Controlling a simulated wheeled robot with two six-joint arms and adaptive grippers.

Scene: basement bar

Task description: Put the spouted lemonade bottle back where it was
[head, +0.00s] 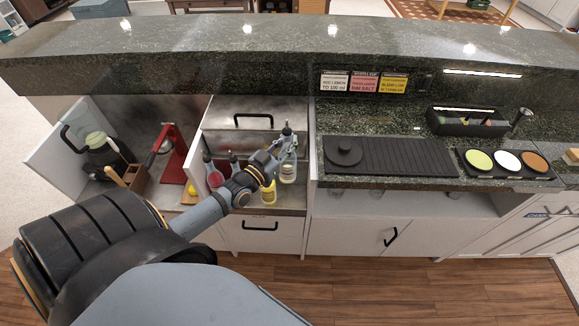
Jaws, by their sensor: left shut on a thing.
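My left gripper (281,149) reaches in from the left over an open steel-lined compartment in the bar front. It is shut on a pale, clear bottle with a dark spout (288,172), which looks like the lemonade bottle. The bottle is upright, and the gripper covers part of its upper half. I cannot tell whether its base touches the compartment floor. A yellow bottle (269,194) stands just left of it and nearer, partly under my wrist. A red bottle (214,178) stands further left in the same compartment. My right gripper is not in view.
The compartment's steel lid (252,106) has a black handle. A red press (175,152) and a black jug (101,147) stand in the left bay. The granite counter right of the compartment holds a black mat (405,156) and a tray of three colored rounds (480,172).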

